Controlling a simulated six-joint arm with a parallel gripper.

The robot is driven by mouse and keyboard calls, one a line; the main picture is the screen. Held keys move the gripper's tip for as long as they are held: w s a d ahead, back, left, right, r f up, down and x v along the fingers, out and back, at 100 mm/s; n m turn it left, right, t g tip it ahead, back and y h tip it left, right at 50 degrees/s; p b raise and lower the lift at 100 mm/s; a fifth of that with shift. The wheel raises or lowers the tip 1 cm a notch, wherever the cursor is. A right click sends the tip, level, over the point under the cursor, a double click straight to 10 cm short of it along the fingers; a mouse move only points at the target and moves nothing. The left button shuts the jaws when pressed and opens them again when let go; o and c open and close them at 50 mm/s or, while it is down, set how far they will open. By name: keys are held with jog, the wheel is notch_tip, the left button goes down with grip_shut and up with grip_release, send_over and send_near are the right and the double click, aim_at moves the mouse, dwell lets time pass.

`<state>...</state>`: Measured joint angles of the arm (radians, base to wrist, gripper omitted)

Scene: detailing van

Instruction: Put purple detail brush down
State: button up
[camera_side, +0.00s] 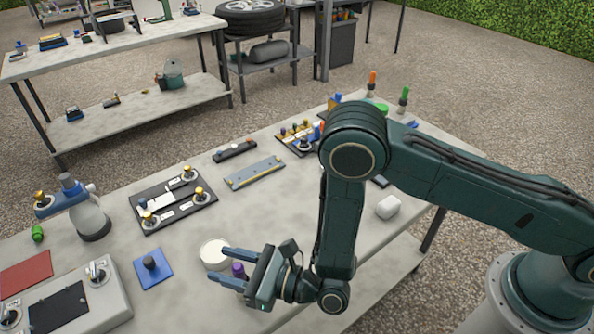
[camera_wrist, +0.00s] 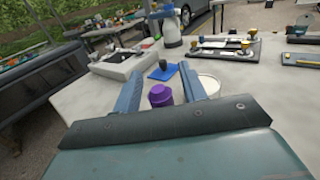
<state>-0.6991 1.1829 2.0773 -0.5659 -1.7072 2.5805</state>
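The purple detail brush (camera_side: 239,270) shows as a purple upright top between the two blue fingers of my gripper (camera_side: 222,264). It also shows in the wrist view (camera_wrist: 160,95), with a narrow gap to the finger on each side. My gripper is open around the brush, low over the near part of the table (camera_side: 325,207). The lower part of the brush is hidden by the fingers and gripper body, so I cannot tell whether it touches the table.
A round white container (camera_side: 213,254) stands close beside the upper finger. A blue pad with a dark knob (camera_side: 153,270) lies to the left. A grey box with switches (camera_side: 98,300) is farther left. A black panel with yellow knobs (camera_side: 172,200) lies beyond.

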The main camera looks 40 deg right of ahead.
jog(key=shift+r, duration=0.15)
jog(key=shift+v, duration=3.75)
